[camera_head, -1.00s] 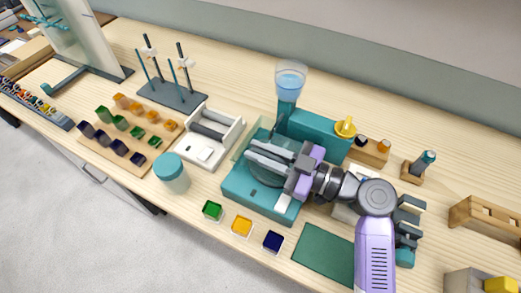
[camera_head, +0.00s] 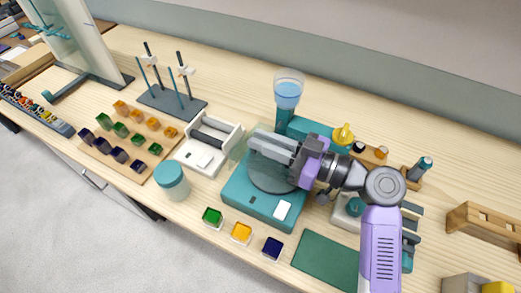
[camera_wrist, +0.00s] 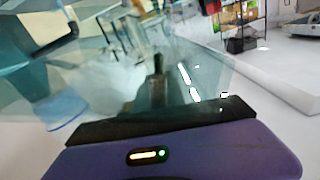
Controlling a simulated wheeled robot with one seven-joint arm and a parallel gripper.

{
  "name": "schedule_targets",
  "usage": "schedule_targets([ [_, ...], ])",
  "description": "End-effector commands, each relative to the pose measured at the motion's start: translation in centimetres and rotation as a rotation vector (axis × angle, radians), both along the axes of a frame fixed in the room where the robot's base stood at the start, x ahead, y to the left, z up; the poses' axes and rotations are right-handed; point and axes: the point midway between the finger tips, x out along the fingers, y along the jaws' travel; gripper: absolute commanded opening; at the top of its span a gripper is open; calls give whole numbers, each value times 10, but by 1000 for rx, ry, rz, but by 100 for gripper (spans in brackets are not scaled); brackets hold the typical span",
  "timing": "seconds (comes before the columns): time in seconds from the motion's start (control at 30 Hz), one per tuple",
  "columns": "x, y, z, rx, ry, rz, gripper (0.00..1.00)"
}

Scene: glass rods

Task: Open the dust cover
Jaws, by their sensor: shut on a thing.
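A teal machine (camera_head: 262,208) stands mid-table with a dark round disc (camera_head: 270,178) on top. The dust cover (camera_head: 237,146) is a clear, faintly green pane at the machine's left rear, by my fingertips. It is hard to make out. My gripper (camera_head: 254,142) is shut on the dust cover, above the disc, reaching in from the right. In the wrist view a see-through pane (camera_wrist: 205,75) fills much of the picture. The fingertips' contact with the cover is not clear in either view.
A water funnel (camera_head: 288,90) and a yellow knob (camera_head: 343,133) stand behind. A white tray device (camera_head: 205,155) and a teal-lidded jar (camera_head: 171,178) are close on the left. Small coloured blocks (camera_head: 241,232) and a green mat (camera_head: 325,262) lie in front.

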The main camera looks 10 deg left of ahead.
Motion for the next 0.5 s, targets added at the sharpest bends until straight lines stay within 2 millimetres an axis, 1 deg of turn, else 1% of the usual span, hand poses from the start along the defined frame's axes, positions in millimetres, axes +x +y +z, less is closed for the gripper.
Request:
schedule_targets([
  [0.03, 7, -5, 8, 14, 37, -10, 0],
  [0.2, 22, -10, 25, 71, 190, -10, 0],
  [0.5, 53, -22, 46, 168, 458, -9, 0],
])
